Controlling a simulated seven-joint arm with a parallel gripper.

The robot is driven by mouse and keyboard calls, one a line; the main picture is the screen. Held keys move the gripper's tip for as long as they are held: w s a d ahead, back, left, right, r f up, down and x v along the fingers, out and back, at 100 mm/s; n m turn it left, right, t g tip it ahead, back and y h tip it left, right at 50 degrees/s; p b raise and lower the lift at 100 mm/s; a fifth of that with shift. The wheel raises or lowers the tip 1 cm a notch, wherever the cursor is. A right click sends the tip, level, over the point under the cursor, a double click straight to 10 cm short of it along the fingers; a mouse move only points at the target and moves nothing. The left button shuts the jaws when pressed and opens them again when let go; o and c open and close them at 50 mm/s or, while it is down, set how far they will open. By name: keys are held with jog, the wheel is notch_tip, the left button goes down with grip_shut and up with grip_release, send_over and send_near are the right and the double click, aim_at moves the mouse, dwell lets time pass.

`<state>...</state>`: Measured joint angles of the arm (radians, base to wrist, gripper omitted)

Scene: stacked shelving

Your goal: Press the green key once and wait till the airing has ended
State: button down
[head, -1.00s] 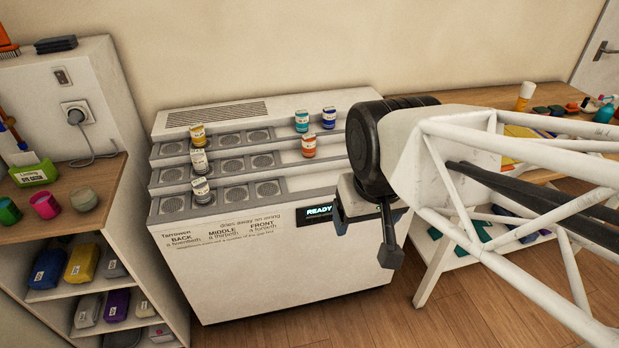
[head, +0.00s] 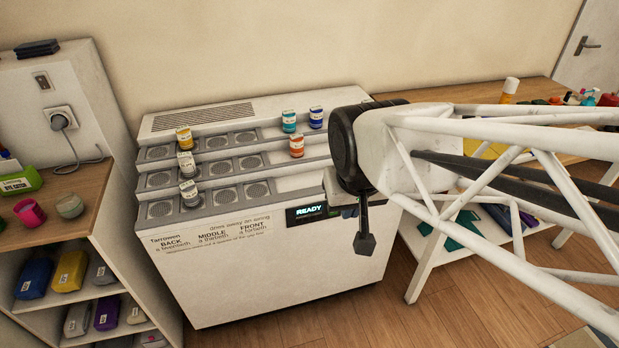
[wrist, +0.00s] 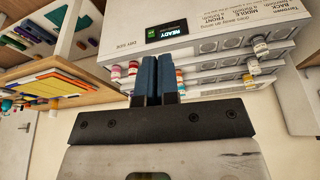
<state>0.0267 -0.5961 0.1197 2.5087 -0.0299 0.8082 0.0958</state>
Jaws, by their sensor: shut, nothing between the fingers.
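The white stepped airing cabinet (head: 290,262) stands against the wall. Its dark display (head: 308,211) on the front's upper right reads READY; it also shows in the wrist view (wrist: 172,28). The green key (wrist: 152,35) shows beside the display in the wrist view; in the head view my arm's end largely covers that spot. My gripper (wrist: 158,57) is shut and empty, its blue-grey fingertips pointing towards the key and display. I cannot tell whether they touch the key. In the head view the fingers are mostly hidden behind my wrist.
Small jars stand on the cabinet's steps: yellow (head: 184,138), teal (head: 289,121), blue (head: 316,117), orange (head: 297,145) and two pale ones at left. A shelf unit (head: 85,225) is at left, a wooden table (head: 545,92) at right. Floor in front is clear.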

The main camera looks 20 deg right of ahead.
jog(key=w+d+f+m+t, duration=0.4)
jog(key=w+f, duration=0.6)
jog(key=w, duration=0.1)
jog(key=w+d+f+m+t, duration=0.3)
jog(key=w+d+f+m, duration=0.15)
jog(key=w+f, duration=0.65)
jog(key=s+d+f+m+t, duration=0.1)
jog(key=s+f+m+t, duration=0.1)
jog(key=f, duration=0.7)
jog(key=s+d+f+m+t, duration=0.2)
jog(key=f+m+t, duration=0.3)
jog(key=f, duration=0.4)
jog(key=shift+s+f+m+t, duration=0.25)
jog(key=shift+s+m+t, duration=0.05)
jog(key=shift+m, duration=0.35)
jog(key=shift+w, duration=0.15)
jog(key=w, duration=1.3)
jog(key=shift+w, duration=0.35)
